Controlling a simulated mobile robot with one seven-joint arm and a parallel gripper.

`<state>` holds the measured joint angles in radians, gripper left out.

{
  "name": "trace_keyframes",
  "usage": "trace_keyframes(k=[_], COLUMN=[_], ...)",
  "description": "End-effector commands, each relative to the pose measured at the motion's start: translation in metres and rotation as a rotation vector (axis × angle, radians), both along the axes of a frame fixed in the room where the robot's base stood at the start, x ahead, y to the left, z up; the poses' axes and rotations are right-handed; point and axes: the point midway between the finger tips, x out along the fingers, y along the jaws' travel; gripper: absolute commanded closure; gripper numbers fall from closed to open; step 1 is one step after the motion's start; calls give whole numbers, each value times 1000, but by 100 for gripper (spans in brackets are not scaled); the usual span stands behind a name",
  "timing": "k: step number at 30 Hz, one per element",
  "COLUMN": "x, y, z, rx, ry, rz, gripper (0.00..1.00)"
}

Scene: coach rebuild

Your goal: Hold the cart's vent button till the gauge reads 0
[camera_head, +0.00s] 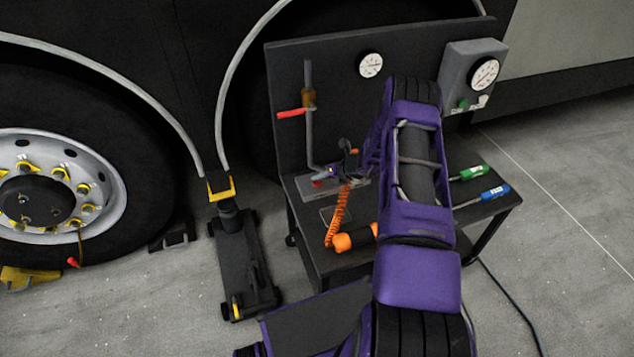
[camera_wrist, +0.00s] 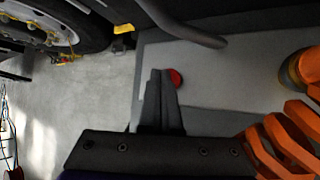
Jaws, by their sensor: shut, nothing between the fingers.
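The cart (camera_head: 310,240) is a dark table with an upright back panel (camera_head: 325,80). A red button (camera_head: 317,184) sits on a grey block on the cart top; it also shows in the wrist view (camera_wrist: 176,79). In the wrist view my gripper (camera_wrist: 160,73) is shut and empty, its fingertips just left of the red button and overlapping its edge. I cannot tell whether they touch it. A round white gauge (camera_head: 370,65) is on the panel; another gauge (camera_head: 484,73) is on a grey box at the right. Neither needle can be read clearly.
An orange coiled hose (camera_head: 339,215) lies close to the button. Green (camera_head: 473,172) and blue (camera_head: 494,193) handled tools lie at the right. A floor jack (camera_head: 243,262) stands left of the cart.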

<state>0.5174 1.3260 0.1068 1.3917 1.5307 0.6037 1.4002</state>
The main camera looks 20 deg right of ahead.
Motion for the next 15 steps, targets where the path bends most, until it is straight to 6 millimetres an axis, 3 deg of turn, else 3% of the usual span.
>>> trace_keyframes(k=[15], x=[0], y=[0], z=[-7], rx=[1], ry=[1], rz=[0], gripper=[100])
